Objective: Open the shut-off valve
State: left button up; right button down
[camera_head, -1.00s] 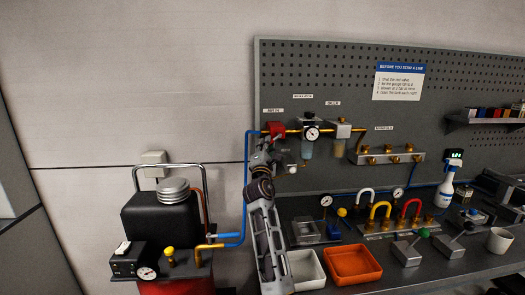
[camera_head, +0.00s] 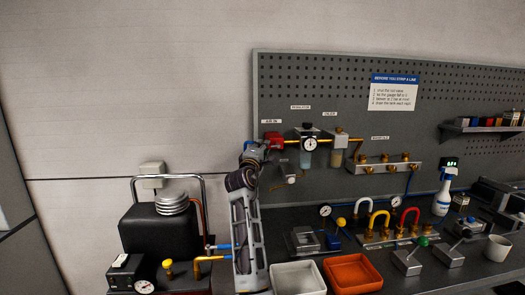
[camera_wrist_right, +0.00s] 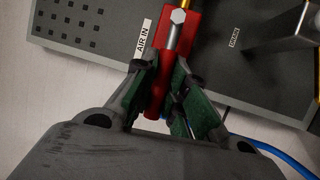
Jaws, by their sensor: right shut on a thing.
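The shut-off valve is red and sits under the AIR IN label at the left end of the pipe row (camera_head: 273,140). In the right wrist view its red body (camera_wrist_right: 182,25) is at the top, with a bright metal stem end on it. A red lever (camera_wrist_right: 157,98) runs down from it between my fingers. My right gripper (camera_head: 257,154) is at the valve's left side, shut on this lever; green finger pads (camera_wrist_right: 160,100) stand on both sides of it. The lever is hidden by the gripper in the head view. My left gripper is not in view.
A regulator gauge (camera_head: 310,143) and an oiler (camera_head: 338,143) sit close right of the valve. A brass manifold (camera_head: 385,165) is further right. A black compressor (camera_head: 160,230) stands at left. White (camera_head: 298,279) and orange (camera_head: 352,274) trays lie on the bench.

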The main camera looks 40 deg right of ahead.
jog(key=shift+r, duration=0.1)
jog(key=shift+m, duration=0.3)
jog(key=c, duration=1.4)
grip_release()
jog(key=shift+c, duration=0.2)
jog(key=shift+s+a, duration=0.15)
jog(key=shift+a, duration=0.1)
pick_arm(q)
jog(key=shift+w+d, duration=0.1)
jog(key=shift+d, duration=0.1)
pick_arm(e)
jog(key=v, duration=0.7)
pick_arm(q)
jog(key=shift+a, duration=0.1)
